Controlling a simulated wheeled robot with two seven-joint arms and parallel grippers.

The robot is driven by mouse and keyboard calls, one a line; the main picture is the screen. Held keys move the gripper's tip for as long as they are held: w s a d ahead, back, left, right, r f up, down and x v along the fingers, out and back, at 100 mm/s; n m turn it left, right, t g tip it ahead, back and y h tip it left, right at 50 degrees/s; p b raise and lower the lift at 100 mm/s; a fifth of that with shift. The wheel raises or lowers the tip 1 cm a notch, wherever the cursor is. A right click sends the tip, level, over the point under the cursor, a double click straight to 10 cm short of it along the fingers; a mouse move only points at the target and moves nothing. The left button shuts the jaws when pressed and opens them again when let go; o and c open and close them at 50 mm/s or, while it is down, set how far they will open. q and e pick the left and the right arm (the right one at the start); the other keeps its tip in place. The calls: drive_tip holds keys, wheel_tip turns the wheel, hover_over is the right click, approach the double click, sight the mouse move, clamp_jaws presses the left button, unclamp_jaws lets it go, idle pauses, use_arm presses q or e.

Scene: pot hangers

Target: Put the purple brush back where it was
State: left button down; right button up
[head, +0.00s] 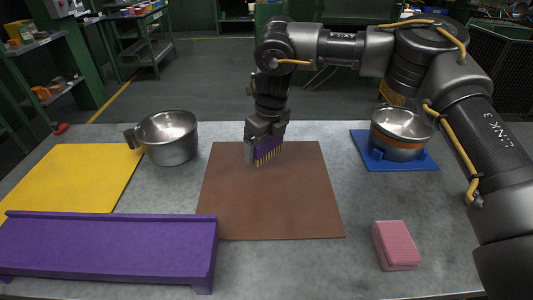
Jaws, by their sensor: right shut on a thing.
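The purple brush (268,149) has a purple body and yellowish bristles pointing down. My right gripper (262,140) is shut on it, over the far edge of the brown mat (270,205). The bristles are at or just above the mat; I cannot tell whether they touch. The gripper covers part of the brush. My left gripper is out of view.
A metal pot (168,138) stands left of the mat, by a yellow mat (75,180). A purple bench-like rack (110,245) is front left. A banded pot (402,130) sits on a blue mat (427,163) at right. A pink sponge (396,244) lies front right.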

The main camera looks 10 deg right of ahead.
sight(271, 137)
drive_tip(key=shift+w+d+f, duration=0.1)
drive_tip(key=shift+w+f, duration=0.05)
drive_tip(key=shift+f, duration=0.15)
drive_tip(key=f, duration=0.3)
drive_tip(key=shift+w+d+f, duration=0.15)
drive_tip(key=shift+w, duration=0.05)
drive_tip(key=shift+f, duration=0.1)
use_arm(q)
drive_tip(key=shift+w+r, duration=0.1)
use_arm(e)
drive_tip(key=o, duration=0.9)
drive_tip(key=shift+f, duration=0.1)
drive_tip(key=shift+o, duration=0.2)
drive_tip(key=r, duration=0.3)
drive_tip(key=s+r, duration=0.1)
drive_tip(key=r, duration=0.7)
drive_tip(key=shift+s+d+r, duration=0.25)
drive_tip(key=shift+d, duration=0.15)
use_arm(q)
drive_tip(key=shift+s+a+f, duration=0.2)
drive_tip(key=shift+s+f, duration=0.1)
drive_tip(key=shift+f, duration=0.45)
use_arm(e)
drive_tip(key=shift+r, duration=0.4)
